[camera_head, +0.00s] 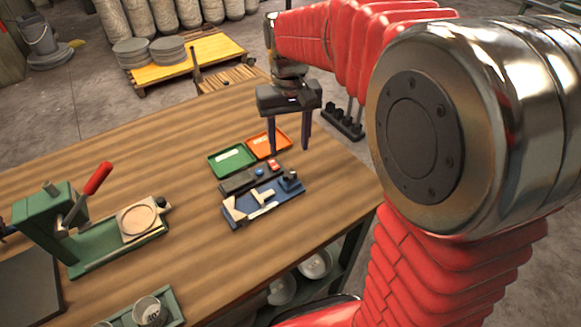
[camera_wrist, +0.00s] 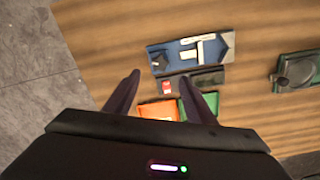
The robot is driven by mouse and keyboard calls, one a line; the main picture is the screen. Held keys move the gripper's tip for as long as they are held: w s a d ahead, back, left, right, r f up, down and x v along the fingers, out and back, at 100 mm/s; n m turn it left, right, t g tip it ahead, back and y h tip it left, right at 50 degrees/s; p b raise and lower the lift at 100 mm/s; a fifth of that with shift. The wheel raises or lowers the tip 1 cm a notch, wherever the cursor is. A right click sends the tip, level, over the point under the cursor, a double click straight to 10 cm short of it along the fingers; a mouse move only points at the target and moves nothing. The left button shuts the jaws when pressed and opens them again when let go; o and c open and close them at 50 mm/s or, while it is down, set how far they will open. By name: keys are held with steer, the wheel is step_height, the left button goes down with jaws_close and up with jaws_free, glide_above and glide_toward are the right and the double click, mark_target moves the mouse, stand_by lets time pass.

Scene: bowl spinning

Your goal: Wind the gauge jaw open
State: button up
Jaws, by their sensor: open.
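What looks like the gauge is a blue base (camera_head: 284,201) carrying pale jaw-like pieces (camera_head: 262,196), with a dark knob-like block (camera_head: 290,179) at its right end. It also shows in the wrist view as the blue base (camera_wrist: 222,52), with the pale T-shaped piece (camera_wrist: 198,50) on it. My gripper (camera_head: 289,150) is open and empty above the table, behind the gauge in the head view. In the wrist view my fingertips (camera_wrist: 159,79) are spread, near the gauge's dark-block end. Their exact height cannot be told.
A dark strip (camera_head: 238,183) with small red and blue pieces lies behind the gauge, then a green tray (camera_head: 232,160) and an orange tray (camera_head: 268,143). A green lever press (camera_head: 108,245) stands left. The table (camera_head: 200,260) is clear between press and gauge.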

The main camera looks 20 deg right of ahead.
mark_target(290, 173)
step_height(290, 173, down, 10)
steer(key=shift+r, duration=0.15)
stand_by(0.3)
steer(key=shift+c, duration=0.6)
steer(key=c, duration=0.9)
